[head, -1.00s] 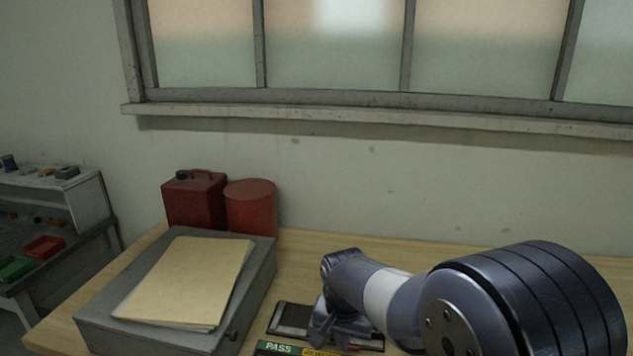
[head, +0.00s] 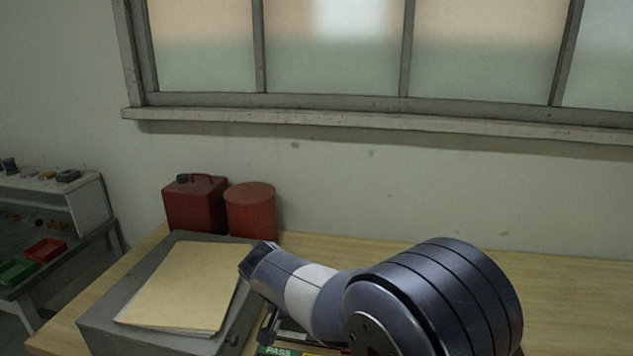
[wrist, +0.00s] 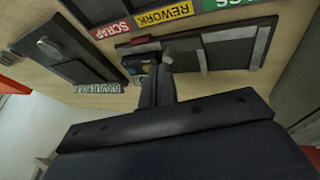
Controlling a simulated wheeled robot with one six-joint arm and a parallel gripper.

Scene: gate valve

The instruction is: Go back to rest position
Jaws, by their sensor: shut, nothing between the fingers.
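My gripper (wrist: 156,84) shows in the wrist view as dark fingers pressed together, with nothing visible between them. It is over the wooden table, near a dark flat tray or plate (wrist: 222,48). A small dark piece (wrist: 140,64) shows close beside the fingers; I cannot tell what it is. In the head view my arm reaches over the table from the lower right, and the fingers are not clearly visible. A green PASS label (head: 279,351) is partly hidden below my arm.
A grey box (head: 150,336) with a tan folder (head: 190,285) on top stands close left of my arm. A red can (head: 195,203) and a red cylinder (head: 250,208) stand behind it. Yellow REWORK (wrist: 164,14) and red SCRAP (wrist: 112,30) labels show. The table's back right is clear.

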